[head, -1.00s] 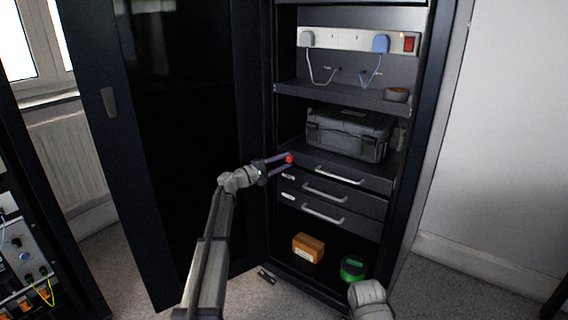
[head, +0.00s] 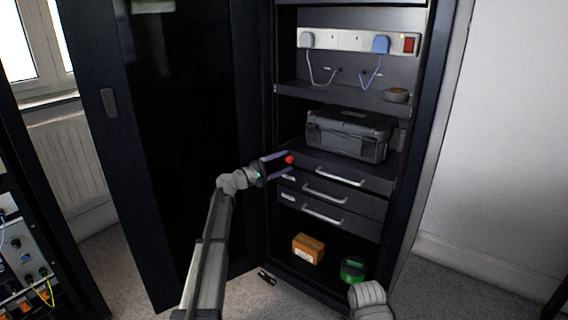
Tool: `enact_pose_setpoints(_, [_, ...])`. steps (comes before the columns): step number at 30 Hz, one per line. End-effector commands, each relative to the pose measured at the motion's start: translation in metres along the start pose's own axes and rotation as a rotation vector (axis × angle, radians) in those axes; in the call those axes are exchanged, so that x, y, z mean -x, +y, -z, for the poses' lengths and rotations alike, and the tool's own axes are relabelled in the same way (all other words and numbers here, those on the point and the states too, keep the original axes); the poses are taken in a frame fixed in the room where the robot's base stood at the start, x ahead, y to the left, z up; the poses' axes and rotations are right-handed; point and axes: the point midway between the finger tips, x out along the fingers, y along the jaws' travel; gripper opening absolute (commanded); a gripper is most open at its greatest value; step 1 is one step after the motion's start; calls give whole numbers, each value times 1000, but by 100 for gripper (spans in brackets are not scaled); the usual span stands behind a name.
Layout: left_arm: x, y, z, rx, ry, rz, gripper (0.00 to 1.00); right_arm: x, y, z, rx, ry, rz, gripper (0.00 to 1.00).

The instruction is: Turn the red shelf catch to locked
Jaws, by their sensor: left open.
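The red shelf catch (head: 290,160) is a small red knob at the left front of the shelf that bears the black case, inside the open cabinet. My left gripper (head: 288,164) is open, with its fingers pointing right at the catch. The upper finger lies close to the red knob and the lower finger is below it. I cannot tell whether a finger touches it. The catch's exact angle is too small to read. Part of my right arm shows at the bottom right; its gripper is out of view.
A black case (head: 348,134) stands on the shelf above drawers with handles (head: 324,192). An orange box (head: 308,248) and a green round item (head: 353,269) sit on the cabinet floor. The open cabinet door (head: 165,150) stands left of my left arm. A power strip (head: 345,40) is above.

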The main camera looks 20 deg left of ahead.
Motion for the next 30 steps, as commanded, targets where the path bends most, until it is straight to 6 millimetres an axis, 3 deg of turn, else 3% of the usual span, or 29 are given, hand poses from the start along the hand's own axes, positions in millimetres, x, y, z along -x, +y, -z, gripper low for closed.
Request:
enact_pose_setpoints(15, [71,-1,-1,0,0,0,67,-8,-1,0,-2,0,0,54])
enact_pose_setpoints(30, [71,-2,-4,-3,-4,8,67,-7,-1,0,-2,0,0,54])
